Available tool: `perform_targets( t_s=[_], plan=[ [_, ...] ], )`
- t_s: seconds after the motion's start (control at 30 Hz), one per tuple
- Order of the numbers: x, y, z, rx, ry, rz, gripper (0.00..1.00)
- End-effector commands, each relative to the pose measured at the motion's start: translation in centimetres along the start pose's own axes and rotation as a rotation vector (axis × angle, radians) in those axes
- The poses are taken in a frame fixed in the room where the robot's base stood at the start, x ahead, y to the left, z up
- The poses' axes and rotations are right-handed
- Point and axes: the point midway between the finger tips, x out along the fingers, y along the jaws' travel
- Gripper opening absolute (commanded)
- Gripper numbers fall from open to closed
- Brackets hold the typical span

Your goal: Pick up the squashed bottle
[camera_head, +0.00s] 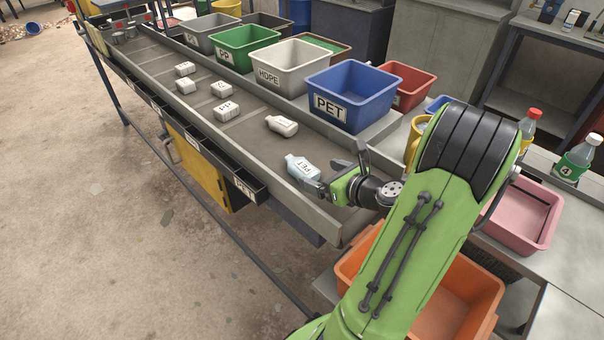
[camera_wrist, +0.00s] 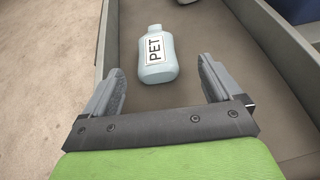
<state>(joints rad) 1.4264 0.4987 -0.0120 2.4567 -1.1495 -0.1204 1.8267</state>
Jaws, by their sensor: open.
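A pale blue, flattened-looking bottle with a PET label (camera_head: 303,167) lies on the grey belt near its close end. It also shows in the wrist view (camera_wrist: 157,56), lying ahead of the fingertips, with its cap end pointing away. My gripper (camera_head: 338,170) is to the right of the bottle in the head view, low over the belt. In the wrist view my gripper (camera_wrist: 160,80) is open and empty, its two grey fingers apart, with the bottle's near end about between the fingertip lines. I see no contact with the bottle.
A whitish bottle (camera_head: 282,125) lies farther up the belt (camera_head: 235,133), with several labelled white blocks beyond. Raised rails edge the belt. A blue PET bin (camera_head: 352,95) and a white HDPE bin (camera_head: 292,66) stand alongside. An orange crate (camera_head: 455,295) is below my arm.

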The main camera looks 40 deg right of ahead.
Motion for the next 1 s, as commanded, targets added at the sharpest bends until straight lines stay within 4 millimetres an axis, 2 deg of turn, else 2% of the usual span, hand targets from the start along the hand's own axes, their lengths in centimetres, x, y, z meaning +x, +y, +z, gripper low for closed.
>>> perform_targets(
  t_s=[0.03,0.23,0.43,0.53,0.7,0.77,1.0],
  plan=[
    [1.2,0.1,-0.2,-0.004,0.000,0.006,0.92],
    [3.6,0.2,-0.1,-0.004,0.000,0.004,0.92],
    [7.3,0.6,-0.2,-0.004,0.000,0.004,0.92],
    [8.0,0.6,-0.1,-0.002,0.000,0.001,0.92],
    [7.9,0.5,0.0,-0.001,0.000,0.000,0.92],
    [7.9,0.5,0.0,-0.001,0.000,0.000,0.84],
    [7.9,0.6,0.0,-0.001,0.001,0.000,0.47]
  ],
)
